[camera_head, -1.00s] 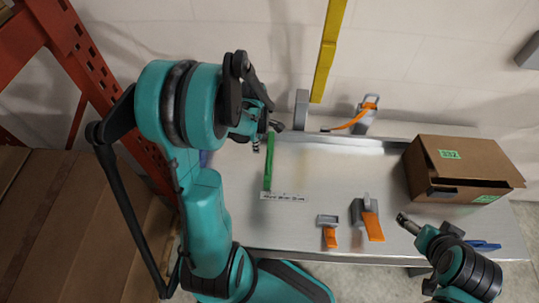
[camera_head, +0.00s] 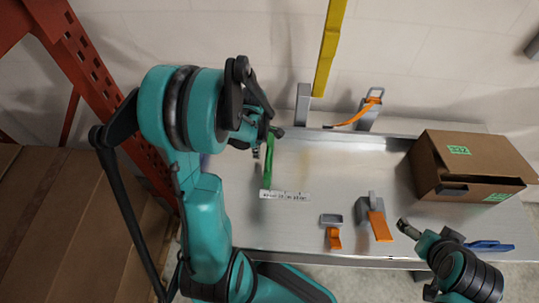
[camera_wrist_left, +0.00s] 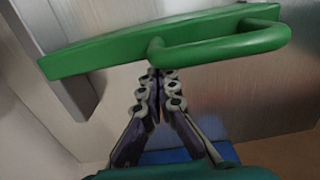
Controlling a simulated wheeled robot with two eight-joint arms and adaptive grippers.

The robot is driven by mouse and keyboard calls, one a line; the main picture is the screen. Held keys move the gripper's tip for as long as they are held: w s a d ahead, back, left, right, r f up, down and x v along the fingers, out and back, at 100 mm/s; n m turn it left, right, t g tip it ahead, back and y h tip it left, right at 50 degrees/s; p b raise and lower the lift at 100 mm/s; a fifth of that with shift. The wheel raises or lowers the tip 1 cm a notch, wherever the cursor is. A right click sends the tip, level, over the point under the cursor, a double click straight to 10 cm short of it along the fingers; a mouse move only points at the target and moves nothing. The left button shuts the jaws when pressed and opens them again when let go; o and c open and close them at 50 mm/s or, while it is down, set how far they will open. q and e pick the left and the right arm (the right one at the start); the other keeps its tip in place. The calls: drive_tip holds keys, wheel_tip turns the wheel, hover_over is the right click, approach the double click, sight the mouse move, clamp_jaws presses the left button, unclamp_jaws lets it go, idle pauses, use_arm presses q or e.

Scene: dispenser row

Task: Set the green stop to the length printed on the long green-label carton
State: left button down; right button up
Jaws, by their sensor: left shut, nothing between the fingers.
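The green stop (camera_head: 270,163) is a long green bar on the left part of the metal table. It fills the top of the left wrist view (camera_wrist_left: 160,45), where its looped handle shows. My left gripper (camera_head: 262,150) is shut and empty beside the stop; in the left wrist view its fingertips (camera_wrist_left: 160,76) are close to the handle, and contact is unclear. A brown carton (camera_head: 438,170) with green labels stands on the right of the table. Its top label (camera_head: 459,150) seems to read 332, but is small. My right gripper (camera_head: 405,228) is near the front right edge; its fingers are unclear.
A white printed scale strip (camera_head: 285,196) lies at the stop's near end. Two orange-and-grey devices (camera_head: 333,232) (camera_head: 376,222) stand near the front edge. A grey post (camera_head: 303,104) and an orange-strapped grey holder (camera_head: 368,110) stand behind. The table's middle (camera_head: 330,170) is clear.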

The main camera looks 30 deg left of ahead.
use_arm(q)
drive_tip(key=shift+f, duration=0.4)
drive_tip(key=shift+r, duration=0.1)
drive_tip(key=shift+d, duration=0.1)
